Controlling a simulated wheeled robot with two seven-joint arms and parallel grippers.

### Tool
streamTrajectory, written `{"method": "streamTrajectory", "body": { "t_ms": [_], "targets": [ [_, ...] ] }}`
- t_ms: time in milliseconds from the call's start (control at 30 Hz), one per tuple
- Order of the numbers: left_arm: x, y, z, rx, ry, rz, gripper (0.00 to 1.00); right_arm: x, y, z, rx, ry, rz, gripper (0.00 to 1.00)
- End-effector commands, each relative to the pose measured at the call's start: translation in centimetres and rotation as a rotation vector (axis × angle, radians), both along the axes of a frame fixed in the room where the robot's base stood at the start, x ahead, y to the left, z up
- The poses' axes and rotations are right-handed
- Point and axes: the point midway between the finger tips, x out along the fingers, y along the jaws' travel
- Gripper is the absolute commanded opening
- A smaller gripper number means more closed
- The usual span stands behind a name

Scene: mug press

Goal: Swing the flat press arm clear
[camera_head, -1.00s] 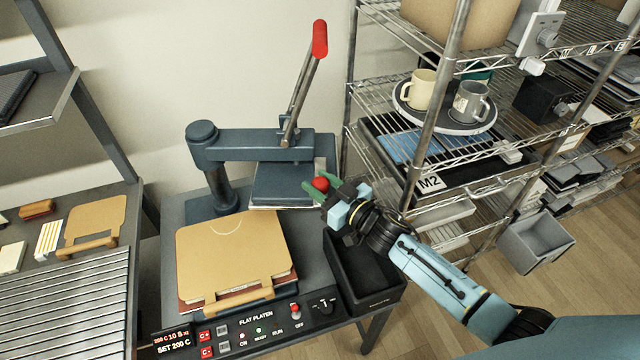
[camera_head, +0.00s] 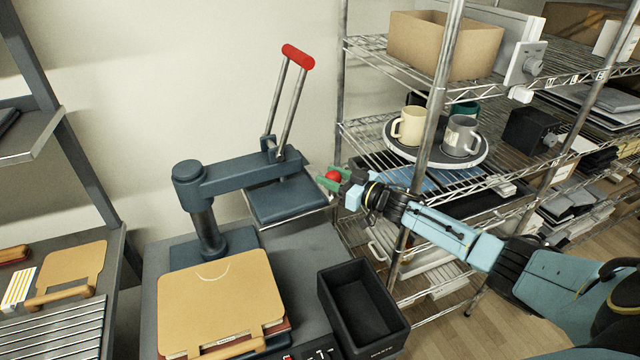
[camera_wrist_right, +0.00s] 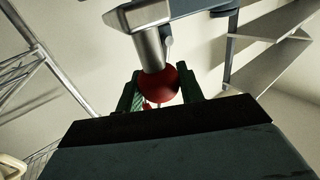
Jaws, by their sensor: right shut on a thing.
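The flat press arm (camera_head: 238,172) is a dark blue bar on a round post (camera_head: 207,232). It points right and a little back, with the dark upper platen (camera_head: 285,199) under its end. The platen hangs to the back right of the tan pad (camera_head: 222,297) on the lower bed. The red-topped lever (camera_head: 298,57) stands up, tilted right. My right gripper (camera_head: 335,178) is shut on the red ball knob (camera_head: 333,175) at the platen's right side. In the right wrist view the knob (camera_wrist_right: 160,84) sits between the green fingers. My left gripper is not in view.
A black open bin (camera_head: 352,301) is at the press table's right edge. A wire shelf rack (camera_head: 347,127) with mugs on a round tray (camera_head: 400,150) stands close behind my right gripper. A side bench with a tan board (camera_head: 75,266) is at the left.

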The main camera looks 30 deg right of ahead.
Motion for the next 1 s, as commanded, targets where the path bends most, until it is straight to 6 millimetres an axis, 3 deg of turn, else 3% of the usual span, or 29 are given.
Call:
{"method": "streamTrajectory", "body": {
  "t_ms": [100, 133, 300, 667, 1000],
  "targets": [
    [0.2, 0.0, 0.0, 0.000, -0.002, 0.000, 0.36, 0.2, -0.8, 0.2, -0.004, 0.003, -0.017, 0.00],
    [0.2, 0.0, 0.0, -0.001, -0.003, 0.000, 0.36, 0.2, -0.8, 0.2, -0.005, 0.002, -0.017, 0.39],
    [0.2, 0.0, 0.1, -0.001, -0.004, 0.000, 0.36, 0.3, -0.5, 0.2, -0.005, 0.002, -0.013, 0.58],
    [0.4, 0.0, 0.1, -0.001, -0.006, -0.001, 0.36, -0.3, -0.5, 0.0, -0.005, 0.003, -0.007, 0.58],
    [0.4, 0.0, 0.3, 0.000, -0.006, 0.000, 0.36, -4.7, -2.4, 0.1, -0.005, 0.004, -0.008, 0.58]
  ]
}}
